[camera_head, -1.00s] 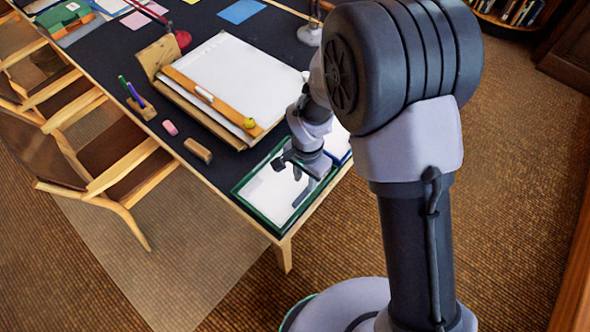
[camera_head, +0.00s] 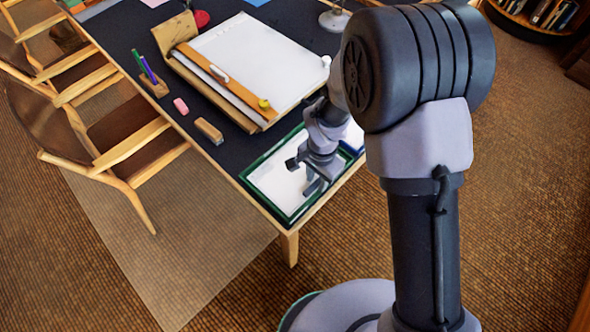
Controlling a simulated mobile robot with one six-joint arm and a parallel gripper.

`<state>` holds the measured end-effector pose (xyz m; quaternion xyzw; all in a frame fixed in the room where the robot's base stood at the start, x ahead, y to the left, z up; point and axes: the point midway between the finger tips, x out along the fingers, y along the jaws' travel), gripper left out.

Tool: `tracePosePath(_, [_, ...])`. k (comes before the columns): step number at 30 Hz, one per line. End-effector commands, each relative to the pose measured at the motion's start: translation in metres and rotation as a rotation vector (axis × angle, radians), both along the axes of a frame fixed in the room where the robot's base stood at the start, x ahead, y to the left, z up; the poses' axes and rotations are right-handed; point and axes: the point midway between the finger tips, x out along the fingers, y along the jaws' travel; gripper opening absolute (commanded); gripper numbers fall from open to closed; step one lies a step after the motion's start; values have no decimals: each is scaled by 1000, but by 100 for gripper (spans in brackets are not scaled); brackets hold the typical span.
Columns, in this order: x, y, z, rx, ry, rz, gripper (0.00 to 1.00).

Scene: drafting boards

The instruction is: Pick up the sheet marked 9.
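My gripper (camera_head: 301,177) hangs over a green-rimmed tray (camera_head: 262,203) at the near corner of the dark table. Its two fingers stand apart with nothing visible between them. A white sheet (camera_head: 272,184) lies in the tray, partly hidden by the gripper. I cannot tell whether the fingers touch it. A large white sheet (camera_head: 262,60) lies on a tilted drawing board behind the tray. I cannot read a 9 on either sheet.
A wooden block (camera_head: 209,131), a pink eraser (camera_head: 181,106) and a pen holder (camera_head: 153,87) lie left of the drawing board (camera_head: 215,97). Chairs (camera_head: 125,150) line the left side.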

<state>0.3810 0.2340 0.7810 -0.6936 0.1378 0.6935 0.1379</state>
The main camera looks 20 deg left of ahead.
Motion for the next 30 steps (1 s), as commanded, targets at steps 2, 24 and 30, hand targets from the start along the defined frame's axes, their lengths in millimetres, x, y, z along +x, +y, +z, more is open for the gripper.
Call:
tracePosePath(2, [0, 0, -1, 0, 0, 0, 31])
tracePosePath(24, [0, 0, -2, 0, 0, 0, 13])
tracePosePath(30, [0, 0, -2, 0, 0, 0, 0])
